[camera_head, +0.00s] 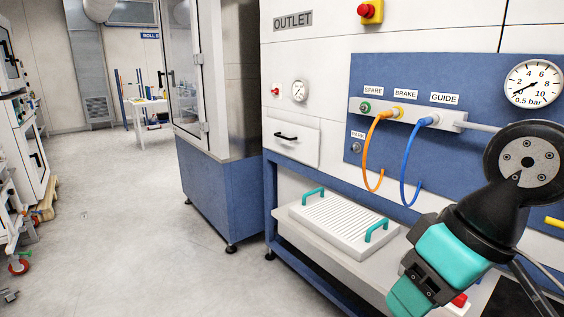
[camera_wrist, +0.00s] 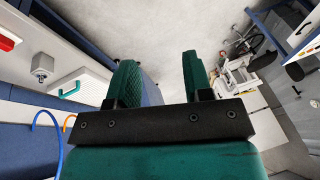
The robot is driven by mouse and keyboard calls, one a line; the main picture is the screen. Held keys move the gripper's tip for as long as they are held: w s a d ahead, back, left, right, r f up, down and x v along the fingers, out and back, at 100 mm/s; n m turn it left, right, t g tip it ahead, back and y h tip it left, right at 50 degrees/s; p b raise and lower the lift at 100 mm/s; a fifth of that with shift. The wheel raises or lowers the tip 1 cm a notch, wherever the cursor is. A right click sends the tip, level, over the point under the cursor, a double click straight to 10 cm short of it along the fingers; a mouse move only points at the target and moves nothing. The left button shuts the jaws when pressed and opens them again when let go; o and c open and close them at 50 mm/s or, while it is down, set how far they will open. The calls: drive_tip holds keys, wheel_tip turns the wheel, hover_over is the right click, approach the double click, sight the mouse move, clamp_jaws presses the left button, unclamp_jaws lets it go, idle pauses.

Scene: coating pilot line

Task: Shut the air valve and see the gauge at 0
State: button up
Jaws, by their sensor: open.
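The round white gauge (camera_head: 533,83) is on the blue panel at the upper right of the head view, above my arm. It reads to 10 and has "0.5 bar" printed below; its needle seems to point to the lower left, but the exact reading is too small to tell. A yellow bar (camera_head: 555,222) shows at the right edge, partly cut off; I cannot tell whether it is the air valve's handle. No valve is clearly seen. My gripper (camera_wrist: 158,75) is open and empty in the wrist view, its green fingers apart and away from the panel fittings.
Orange (camera_head: 369,150) and blue (camera_head: 407,160) hoses hang from ports labelled BRAKE and GUIDE. A white ribbed tray (camera_head: 318,245) with teal handles sits on a shelf below. A red-and-yellow stop button (camera_head: 370,10) is above. The floor (camera_head: 110,220) on the left is clear.

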drive_tip(key=shift+n+g, duration=0.8)
drive_tip(key=shift+n, duration=0.1)
drive_tip(key=s, duration=0.1)
drive_tip(key=s+a, duration=0.2)
drive_tip(key=s, duration=0.1)
drive_tip(key=shift+a+f, duration=0.1)
drive_tip(key=shift+f, duration=0.3)
